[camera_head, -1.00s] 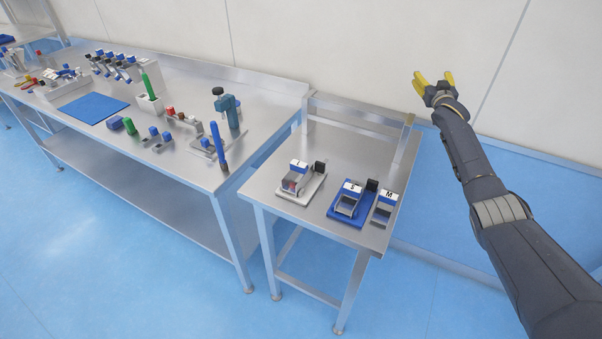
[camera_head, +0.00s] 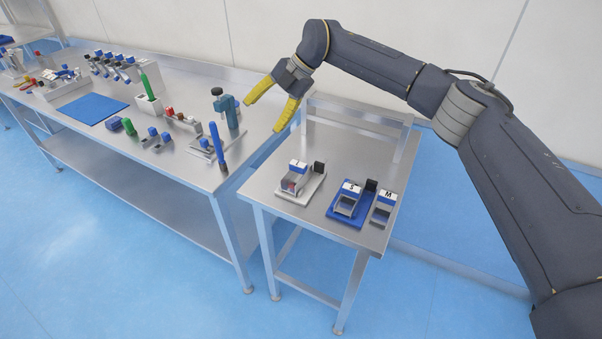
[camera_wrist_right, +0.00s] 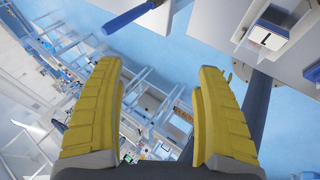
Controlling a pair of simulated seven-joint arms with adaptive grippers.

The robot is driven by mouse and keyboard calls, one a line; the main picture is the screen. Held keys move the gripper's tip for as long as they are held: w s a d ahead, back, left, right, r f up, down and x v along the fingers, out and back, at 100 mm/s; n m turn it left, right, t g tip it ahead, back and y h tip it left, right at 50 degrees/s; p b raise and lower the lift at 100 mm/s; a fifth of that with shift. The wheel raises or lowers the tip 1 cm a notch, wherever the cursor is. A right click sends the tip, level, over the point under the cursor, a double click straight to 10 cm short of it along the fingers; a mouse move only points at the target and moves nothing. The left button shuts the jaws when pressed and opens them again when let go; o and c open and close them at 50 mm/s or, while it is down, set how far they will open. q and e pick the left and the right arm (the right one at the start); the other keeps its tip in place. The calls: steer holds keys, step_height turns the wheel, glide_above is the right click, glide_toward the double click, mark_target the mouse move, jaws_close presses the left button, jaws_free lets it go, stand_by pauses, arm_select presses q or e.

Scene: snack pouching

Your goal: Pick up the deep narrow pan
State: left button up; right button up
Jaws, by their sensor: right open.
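Three small metal pans with blue-and-white lettered tops sit on the small steel table. One (camera_head: 295,181) is on a white base at the left, one (camera_head: 347,204) is on a blue base in the middle, and one marked M (camera_head: 383,211) is at the right. I cannot tell which is the deep narrow pan. My right gripper (camera_head: 262,117) is open and empty, with yellow fingers, above the gap between the two tables, up and left of the pans. Its fingers also show in the right wrist view (camera_wrist_right: 158,70), with a lettered pan (camera_wrist_right: 268,36) at upper right.
The long steel bench (camera_head: 175,177) at left carries a blue mat (camera_head: 93,110), a green upright tool (camera_head: 150,82), a teal press (camera_head: 231,110) and an upright blue rod (camera_head: 217,142) near its right end. A raised rail (camera_head: 358,115) runs along the small table's back.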

mark_target(299, 177)
steer(key=s+d+f+h, duration=0.2)
steer(key=d+f+h, duration=0.2)
steer(key=d+h, duration=0.45)
steer(key=shift+m+y, duration=0.4)
steer(key=shift+y, duration=0.05)
step_height(299, 177, down, 17)
steer(key=shift+s+r, duration=0.1)
steer(key=shift+s, duration=0.05)
steer(key=shift+c, duration=0.5)
steer(key=c, duration=1.4)
step_height(299, 177, up, 20)
steer(key=shift+f, duration=0.1)
